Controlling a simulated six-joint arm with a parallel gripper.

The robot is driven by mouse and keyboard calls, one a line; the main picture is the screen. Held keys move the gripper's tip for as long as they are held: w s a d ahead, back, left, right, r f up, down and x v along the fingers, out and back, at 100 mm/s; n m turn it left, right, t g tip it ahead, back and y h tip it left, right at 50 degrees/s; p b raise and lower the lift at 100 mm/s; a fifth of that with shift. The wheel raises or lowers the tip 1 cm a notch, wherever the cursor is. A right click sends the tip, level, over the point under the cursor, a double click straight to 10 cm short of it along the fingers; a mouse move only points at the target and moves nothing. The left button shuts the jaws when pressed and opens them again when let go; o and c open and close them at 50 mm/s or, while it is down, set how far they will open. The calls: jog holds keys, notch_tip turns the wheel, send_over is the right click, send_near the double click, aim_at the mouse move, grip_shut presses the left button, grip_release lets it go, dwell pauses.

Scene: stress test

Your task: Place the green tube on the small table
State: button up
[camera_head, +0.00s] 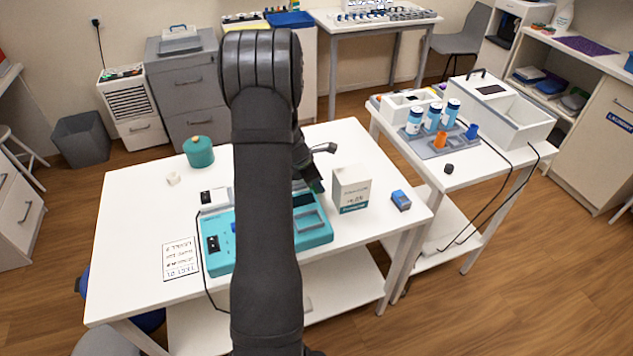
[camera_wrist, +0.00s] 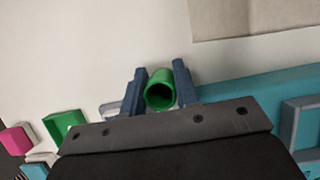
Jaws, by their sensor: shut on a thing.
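In the wrist view the green tube (camera_wrist: 161,77) sits between the two blue fingers of my gripper (camera_wrist: 160,84), its open round end facing the camera. My gripper is shut on it. In the head view my arm hides most of the gripper; a small dark green part (camera_head: 317,186) shows beside the arm, above the teal device. A large white table (camera_head: 135,205) is under my arm. A smaller white table (camera_head: 483,172) stands to its right. I cannot tell how high the tube is above the surface.
On the large table are a teal device (camera_head: 314,232), a white box (camera_head: 351,189), a small blue block (camera_head: 401,200), a teal jar (camera_head: 199,152) and a printed card (camera_head: 181,259). The smaller table holds a grey rack (camera_head: 425,148) with tubes, a white machine (camera_head: 510,115) and hanging cables.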

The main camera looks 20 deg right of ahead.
jog(key=o, duration=1)
jog(key=shift+f, duration=0.1)
jog(key=shift+c, duration=0.2)
jog(key=v, duration=1.1)
jog(key=shift+o, duration=0.5)
jog(key=shift+a+r, duration=0.15)
jog(key=shift+r, duration=0.5)
